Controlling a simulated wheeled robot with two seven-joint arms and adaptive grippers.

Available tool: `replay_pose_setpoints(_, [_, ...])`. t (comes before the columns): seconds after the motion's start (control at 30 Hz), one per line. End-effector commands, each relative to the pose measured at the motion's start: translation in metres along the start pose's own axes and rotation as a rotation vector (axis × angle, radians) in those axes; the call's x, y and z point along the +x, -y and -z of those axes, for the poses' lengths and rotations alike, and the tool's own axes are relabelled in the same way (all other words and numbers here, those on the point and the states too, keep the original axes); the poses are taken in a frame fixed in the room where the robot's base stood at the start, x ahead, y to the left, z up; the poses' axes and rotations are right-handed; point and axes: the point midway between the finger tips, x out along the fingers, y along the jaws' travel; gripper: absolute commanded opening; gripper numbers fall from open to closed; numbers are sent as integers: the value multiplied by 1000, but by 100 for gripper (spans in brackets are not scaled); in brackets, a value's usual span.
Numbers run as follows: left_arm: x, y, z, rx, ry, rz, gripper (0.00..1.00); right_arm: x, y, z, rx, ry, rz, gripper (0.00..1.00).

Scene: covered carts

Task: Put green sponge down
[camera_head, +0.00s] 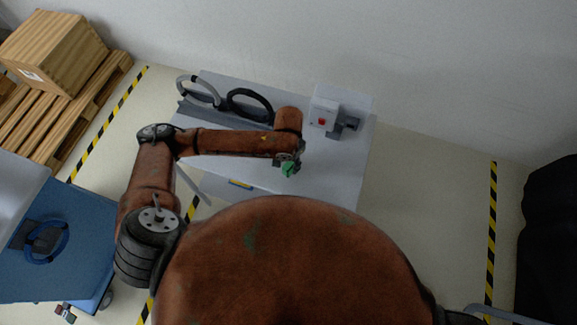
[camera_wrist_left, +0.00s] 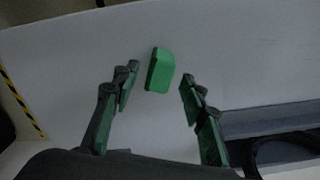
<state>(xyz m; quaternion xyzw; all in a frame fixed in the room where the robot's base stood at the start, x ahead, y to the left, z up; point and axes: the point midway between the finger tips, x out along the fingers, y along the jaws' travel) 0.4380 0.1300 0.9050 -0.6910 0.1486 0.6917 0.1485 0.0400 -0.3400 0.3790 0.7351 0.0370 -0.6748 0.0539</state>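The green sponge (camera_head: 289,170) is at the tip of my left gripper (camera_head: 287,160) over the pale cart top (camera_head: 335,165) in the head view. In the left wrist view the sponge (camera_wrist_left: 161,70) lies between and slightly beyond the fingertips of my left gripper (camera_wrist_left: 158,82). The fingers are apart, with a gap on both sides of the sponge. The sponge appears to rest on the pale surface, but I cannot tell for sure. My right gripper is not in view.
Two rings, one grey (camera_head: 198,91) and one black (camera_head: 249,105), stand in a grey rack (camera_head: 222,119) at the cart's back left. A box with a red button (camera_head: 323,111) stands back right. A wooden crate (camera_head: 55,52) sits on a pallet at upper left. The cart's right side is clear.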

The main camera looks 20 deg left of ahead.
Motion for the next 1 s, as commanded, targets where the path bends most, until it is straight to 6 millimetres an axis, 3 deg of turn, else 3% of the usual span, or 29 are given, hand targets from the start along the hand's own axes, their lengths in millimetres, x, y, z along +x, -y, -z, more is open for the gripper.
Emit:
replay_pose_setpoints(0.2, [-47,0,1,1,-3,0,40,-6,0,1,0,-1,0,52])
replay_pose_setpoints(0.4, [-71,0,0,0,-1,-1,40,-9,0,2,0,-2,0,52])
replay_pose_setpoints(1.0, [-77,0,0,0,0,-1,40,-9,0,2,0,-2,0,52])
